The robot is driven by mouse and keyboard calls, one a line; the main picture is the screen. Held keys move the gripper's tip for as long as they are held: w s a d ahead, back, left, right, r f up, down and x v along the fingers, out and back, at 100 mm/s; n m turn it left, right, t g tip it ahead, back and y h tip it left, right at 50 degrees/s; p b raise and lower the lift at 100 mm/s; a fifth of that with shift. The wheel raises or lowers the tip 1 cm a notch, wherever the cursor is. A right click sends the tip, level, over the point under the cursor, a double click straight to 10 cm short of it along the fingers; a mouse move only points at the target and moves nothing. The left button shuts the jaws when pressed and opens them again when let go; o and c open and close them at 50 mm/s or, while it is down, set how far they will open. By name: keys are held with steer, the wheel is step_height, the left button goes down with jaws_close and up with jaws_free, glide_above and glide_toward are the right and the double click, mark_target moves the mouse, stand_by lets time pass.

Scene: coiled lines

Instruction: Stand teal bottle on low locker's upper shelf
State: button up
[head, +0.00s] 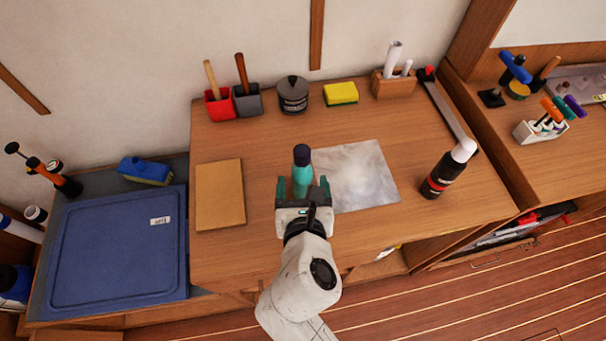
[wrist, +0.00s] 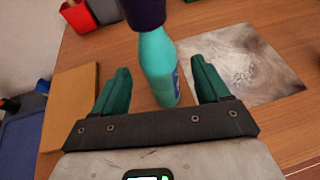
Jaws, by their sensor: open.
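The teal bottle (head: 301,176) with a dark cap stands upright on the wooden table top (head: 260,150), at the left edge of a grey mottled sheet. In the wrist view the bottle (wrist: 158,65) rises between my two green fingertips, with a gap on both sides. My gripper (head: 303,192) is open around or just in front of the bottle; the exact depth is hard to tell. It also shows in the wrist view (wrist: 158,85). Below the table's front edge a low shelf opening (head: 375,268) shows partly; I cannot tell whether it is the low locker.
A brown board (head: 219,194) lies left of the bottle, and the grey sheet (head: 355,175) lies right. A black bottle with a white cap (head: 448,168) stands farther right. Cups, a dark jar (head: 293,95) and a yellow sponge (head: 340,93) line the back. A blue lid (head: 120,245) is at left.

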steer(key=shift+x, duration=2.7)
steer(key=shift+r, duration=0.15)
steer(key=c, duration=1.4)
